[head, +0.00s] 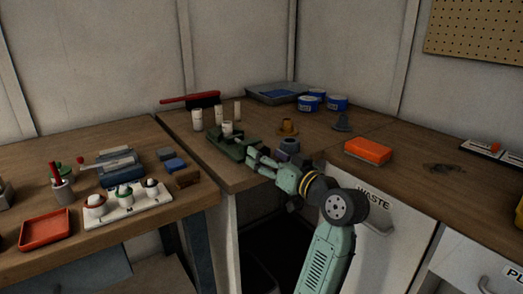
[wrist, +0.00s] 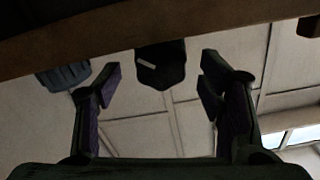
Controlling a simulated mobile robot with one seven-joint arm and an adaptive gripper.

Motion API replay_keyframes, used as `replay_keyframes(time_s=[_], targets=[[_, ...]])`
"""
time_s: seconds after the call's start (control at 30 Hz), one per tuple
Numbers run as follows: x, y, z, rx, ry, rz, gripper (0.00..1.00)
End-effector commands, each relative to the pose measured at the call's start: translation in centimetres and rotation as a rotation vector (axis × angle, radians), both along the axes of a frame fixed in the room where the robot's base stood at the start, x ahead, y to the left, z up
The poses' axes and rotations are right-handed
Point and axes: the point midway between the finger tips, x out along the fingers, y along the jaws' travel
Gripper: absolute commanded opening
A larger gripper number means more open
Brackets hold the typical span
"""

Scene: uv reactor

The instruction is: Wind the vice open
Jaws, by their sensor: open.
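A low dark green device (head: 226,143), which looks like the vice, sits near the front corner of the middle bench. A pale cylinder (head: 227,128) stands at it; I cannot tell whether it is clamped. No winding handle can be made out. My gripper (head: 254,163) is open, just right of and in front of this device, pointing left. In the wrist view my gripper (wrist: 160,78) shows spread, empty fingers. A dark block with a white mark (wrist: 160,66) lies between the fingers in that picture; I cannot tell whether it is part of the vice.
An orange box (head: 368,151) lies right. The left bench holds a white rack (head: 126,206).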

Motion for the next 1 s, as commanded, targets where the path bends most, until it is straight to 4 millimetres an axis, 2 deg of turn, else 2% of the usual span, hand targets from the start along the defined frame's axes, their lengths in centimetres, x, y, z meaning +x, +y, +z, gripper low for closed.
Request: replay_keyframes(time_s=[0.2,0.53,1.0], targets=[[1.7,1.3,0.1,-0.001,-0.001,0.001,0.63],[1.9,1.4,0.0,0.0,-0.001,0.0,0.62],[1.9,1.4,0.0,0.0,-0.001,0.0,0.31]])
